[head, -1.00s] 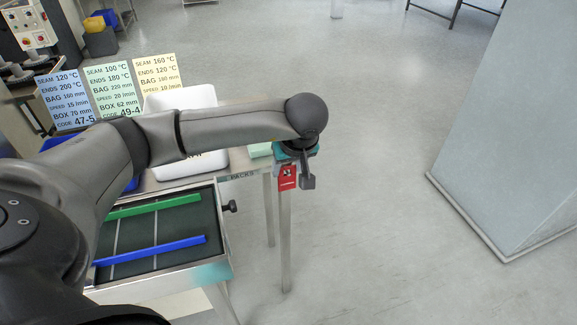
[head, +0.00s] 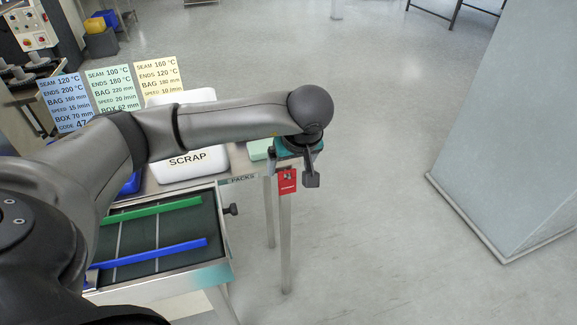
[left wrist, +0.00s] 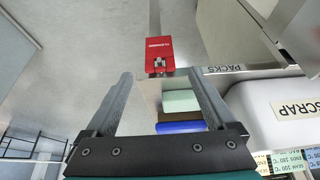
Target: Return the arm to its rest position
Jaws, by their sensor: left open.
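My left arm reaches across the head view from the left, above the table. Its gripper (head: 311,181) hangs at the arm's end, past the table's right edge. In the left wrist view its two fingers (left wrist: 164,100) stand apart with nothing between them. A red tag or box (head: 287,181) shows beside the gripper, near the table's corner; it also shows in the left wrist view (left wrist: 158,54), beyond the fingertips. My right gripper is in neither view.
A white SCRAP bin (head: 187,160) stands on the table under my arm. A dark bed with a green bar (head: 152,210) and a blue bar (head: 150,253) lies in front. Setting cards (head: 110,88) stand behind. A grey pillar (head: 510,130) is at right; open floor lies between.

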